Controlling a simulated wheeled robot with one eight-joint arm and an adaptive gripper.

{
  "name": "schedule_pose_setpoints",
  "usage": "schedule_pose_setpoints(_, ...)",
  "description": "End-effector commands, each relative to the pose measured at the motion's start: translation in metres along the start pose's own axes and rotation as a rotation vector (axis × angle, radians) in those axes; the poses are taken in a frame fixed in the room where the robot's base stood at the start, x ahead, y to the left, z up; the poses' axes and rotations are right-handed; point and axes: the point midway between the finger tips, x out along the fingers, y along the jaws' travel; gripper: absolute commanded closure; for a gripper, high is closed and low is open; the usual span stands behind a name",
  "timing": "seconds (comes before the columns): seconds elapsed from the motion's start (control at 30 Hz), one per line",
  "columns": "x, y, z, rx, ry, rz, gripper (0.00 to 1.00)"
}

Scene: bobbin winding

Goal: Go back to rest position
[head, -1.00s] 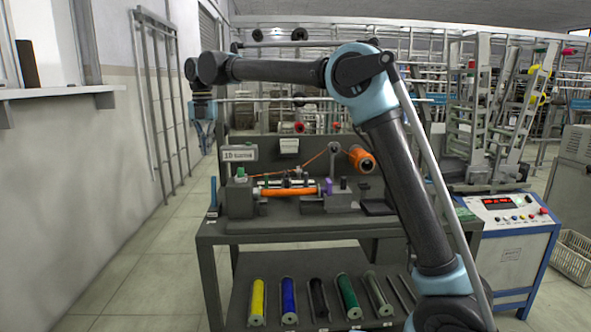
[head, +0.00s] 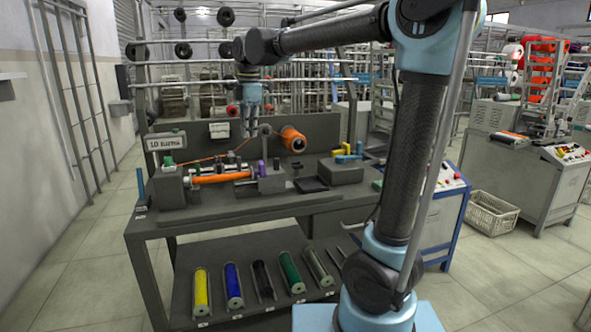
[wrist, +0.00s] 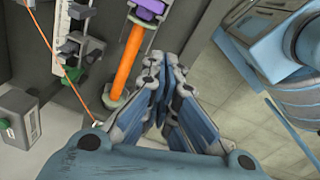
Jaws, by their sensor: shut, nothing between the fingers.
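My gripper (head: 249,122) hangs fingers-down above the back part of the winding bench (head: 285,204) in the head view. In the wrist view my gripper (wrist: 162,95) has its fingers together with nothing between them. The winding machine holds an orange bobbin (head: 222,177), which also shows as an orange rod in the wrist view (wrist: 127,62). An orange thread runs from the machine to an orange spool (head: 293,139) at the back of the bench. My gripper is apart from all of these.
Yellow (head: 202,291), blue (head: 234,285), black, green and grey bobbins lie on the lower shelf. Yellow and blue pieces (head: 346,152) rest on a block at the bench's right. A white basket (head: 493,213) stands on the floor. Open floor lies left and right.

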Motion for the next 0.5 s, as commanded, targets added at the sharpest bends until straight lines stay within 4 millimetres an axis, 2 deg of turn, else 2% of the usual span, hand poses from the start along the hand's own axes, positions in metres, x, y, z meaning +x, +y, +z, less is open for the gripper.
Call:
schedule_pose_setpoints(0.03, 0.004, -0.015, 0.018, 0.077, -0.002, 0.005, 1.00)
schedule_pose_setpoints(0.2, 0.020, -0.063, 0.068, 0.349, -0.005, 0.026, 1.00)
schedule_pose_setpoints(0.5, 0.062, -0.157, 0.133, 0.828, -0.005, 0.065, 1.00)
